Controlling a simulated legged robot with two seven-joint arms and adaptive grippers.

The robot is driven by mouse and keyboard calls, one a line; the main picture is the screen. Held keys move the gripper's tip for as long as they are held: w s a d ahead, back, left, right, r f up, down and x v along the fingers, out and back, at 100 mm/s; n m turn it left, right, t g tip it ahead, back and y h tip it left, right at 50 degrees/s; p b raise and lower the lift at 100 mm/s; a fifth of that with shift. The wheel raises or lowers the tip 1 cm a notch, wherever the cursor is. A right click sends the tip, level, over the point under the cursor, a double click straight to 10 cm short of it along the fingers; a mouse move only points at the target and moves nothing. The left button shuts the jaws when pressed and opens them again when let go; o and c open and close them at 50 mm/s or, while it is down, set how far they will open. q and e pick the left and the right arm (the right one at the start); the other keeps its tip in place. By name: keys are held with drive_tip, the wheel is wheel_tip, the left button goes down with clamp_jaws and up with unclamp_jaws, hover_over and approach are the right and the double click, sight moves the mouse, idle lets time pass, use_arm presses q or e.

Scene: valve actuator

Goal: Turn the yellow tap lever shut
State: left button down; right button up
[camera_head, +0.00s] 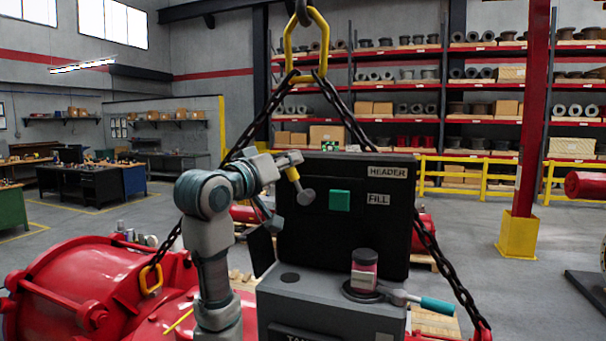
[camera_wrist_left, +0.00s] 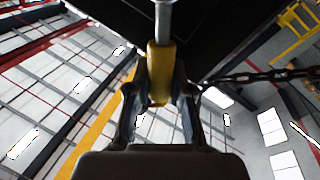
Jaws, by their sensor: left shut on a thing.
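The yellow tap lever (camera_head: 293,174) sticks up from a grey round hub (camera_head: 305,197) at the left side of the black panel in the head view. It leans slightly, with its upper end to the left. My left gripper (camera_head: 287,162) is at the lever's upper end, partly hidden by my own wrist. In the left wrist view the yellow grip (camera_wrist_left: 161,72) lies between the two fingers of my left gripper (camera_wrist_left: 160,98), which are shut on it. A grey shaft (camera_wrist_left: 165,20) runs on from the grip. My right gripper is in neither view.
The black panel (camera_head: 340,230) bears a green square and the labels HEADER and FILL. On the grey box below stand a red, dark-capped cylinder (camera_head: 364,272) and a teal-handled lever (camera_head: 437,305). Chains (camera_head: 350,120) hang close around the panel. Red machinery (camera_head: 90,285) lies left.

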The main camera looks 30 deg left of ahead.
sight(277, 187)
use_arm(q)
drive_tip(key=shift+s+a+f+n+t+y+b, duration=0.2)
drive_tip(key=shift+a+f+n+y+b, duration=0.85)
drive_tip(key=shift+n, duration=1.4)
drive_tip(key=shift+s+a+f+n+t+y+b, duration=0.15)
drive_tip(key=shift+a+f+n+y+b, duration=0.25)
drive_tip(key=shift+f+n+b, duration=1.55)
drive_tip(key=shift+s+a+f+n+t+y+b, duration=0.2)
drive_tip(key=shift+a+f+n+y+b, duration=0.65)
drive_tip(key=shift+n, duration=2.05)
drive_tip(key=shift+w+d+r, duration=0.1)
drive_tip(key=shift+d+r, duration=0.05)
drive_tip(key=shift+r, duration=0.1)
drive_tip(key=c, duration=1)
unclamp_jaws()
drive_tip(key=shift+c, duration=0.2)
drive_tip(key=shift+s, duration=0.2)
